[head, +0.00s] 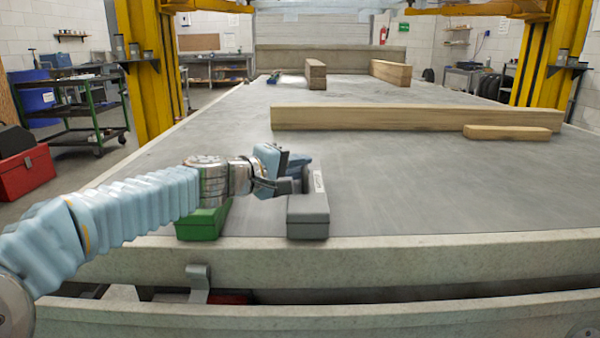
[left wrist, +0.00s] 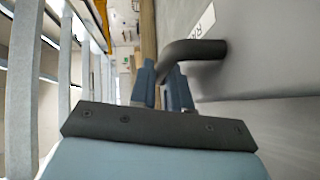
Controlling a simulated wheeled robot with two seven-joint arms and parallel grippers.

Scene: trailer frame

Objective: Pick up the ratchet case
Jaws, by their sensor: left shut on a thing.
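The grey ratchet case (head: 308,222) lies near the front edge of the trailer bed, with a white label on it. In the left wrist view the case (left wrist: 265,60) fills the right side, its label partly readable as "RA". Its dark bent handle (left wrist: 195,49) reaches in between my fingers. My left gripper (head: 287,185) is at the left side of the case, and in the left wrist view its fingers (left wrist: 166,82) are shut on the handle. The case appears to rest on the bed. My right gripper is not in view.
A green case (head: 203,226) lies just left, partly under my left arm. A long timber beam (head: 400,118) and a short block (head: 507,132) lie farther back. The bed right of the grey case is clear. Yellow lift posts (head: 150,70) stand at both sides.

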